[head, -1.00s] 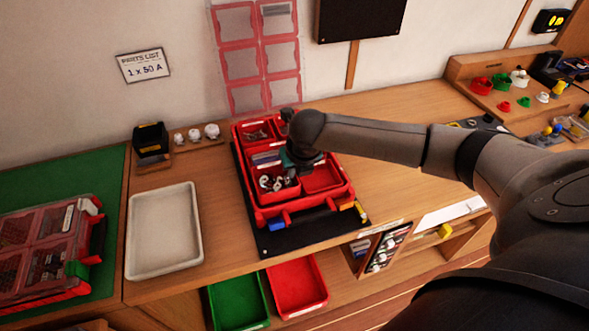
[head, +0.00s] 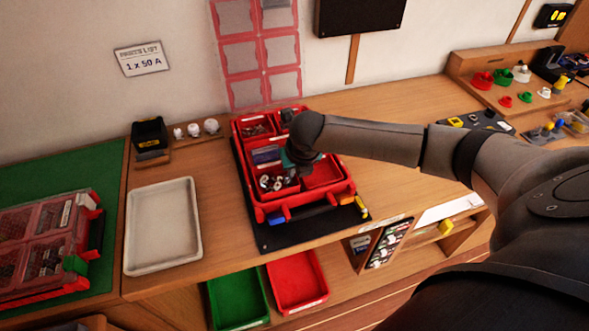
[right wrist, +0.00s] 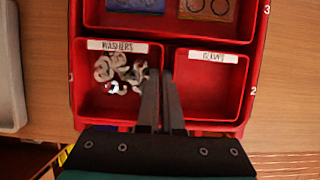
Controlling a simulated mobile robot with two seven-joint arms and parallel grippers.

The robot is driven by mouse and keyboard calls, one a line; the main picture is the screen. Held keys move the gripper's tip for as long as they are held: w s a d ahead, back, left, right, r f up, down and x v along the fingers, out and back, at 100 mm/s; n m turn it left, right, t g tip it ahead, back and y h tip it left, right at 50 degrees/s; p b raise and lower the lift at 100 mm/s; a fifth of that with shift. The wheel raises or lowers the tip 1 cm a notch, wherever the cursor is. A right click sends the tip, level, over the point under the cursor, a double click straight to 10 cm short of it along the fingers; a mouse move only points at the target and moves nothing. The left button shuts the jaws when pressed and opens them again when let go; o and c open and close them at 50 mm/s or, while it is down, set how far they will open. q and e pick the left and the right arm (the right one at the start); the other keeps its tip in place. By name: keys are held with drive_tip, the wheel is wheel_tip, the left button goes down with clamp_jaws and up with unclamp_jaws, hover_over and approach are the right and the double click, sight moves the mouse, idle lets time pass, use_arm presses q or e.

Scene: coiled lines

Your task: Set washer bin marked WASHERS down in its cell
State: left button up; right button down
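The red washer bin (right wrist: 98,104), labelled WASHERS, holds pale rings and a few dark ones. It sits at the front left of the red case (head: 262,212) and also shows in the head view (head: 266,192). In the right wrist view its label edge looks slightly farther up than that of the bin to its right. My right gripper (right wrist: 161,76) has its fingers nearly together at the washer bin's right wall and appears shut on it. Whether the bin's bottom rests on the cell floor is hidden. In the head view the right gripper (head: 298,168) is partly hidden by its wrist.
An empty red bin (right wrist: 208,90) with a hard-to-read label stands right of the washer bin. The case lies on a black mat (head: 285,237). A white tray (head: 163,228) stands to the left. Green (head: 238,302) and red (head: 298,284) trays are below the bench edge.

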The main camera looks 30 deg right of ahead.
drive_tip(key=shift+f+b, duration=0.3)
drive_tip(key=shift+f, duration=0.45)
drive_tip(key=c, duration=1)
unclamp_jaws()
drive_tip(key=shift+s+r, duration=0.15)
drive_tip(key=shift+r, duration=0.4)
drive_tip(key=p+v, duration=0.2)
drive_tip(key=v, duration=1.2)
drive_tip(key=shift+s+p, duration=0.2)
drive_tip(key=shift+p, duration=0.15)
drive_tip(key=shift+a, duration=0.15)
